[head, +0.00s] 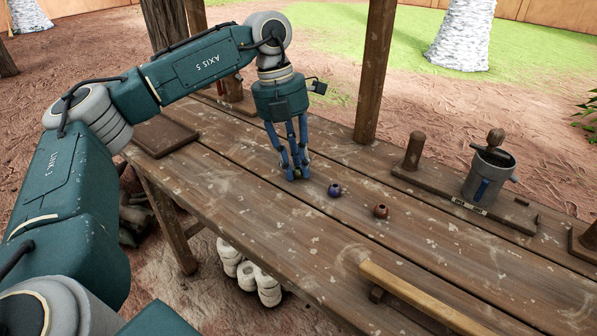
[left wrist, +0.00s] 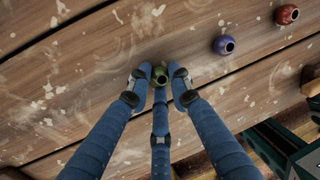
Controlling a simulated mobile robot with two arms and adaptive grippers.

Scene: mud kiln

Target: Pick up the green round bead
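The green round bead (left wrist: 160,74) is low at the tabletop between the fingertips of my left gripper (head: 296,172). In the left wrist view, two fingers press in from the sides and the third finger comes from below; the left gripper (left wrist: 161,80) looks shut around the bead, with no clear gap. In the head view the fingers mostly hide the bead. Whether it touches the wood is hard to tell. My right gripper is not in view.
A purple bead (head: 335,190) and a reddish-brown bead (head: 381,211) lie just right of the left gripper on the wooden table (head: 250,215). A wooden stick (head: 420,297) lies near the front. A grey cup (head: 487,178) stands on a board at right.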

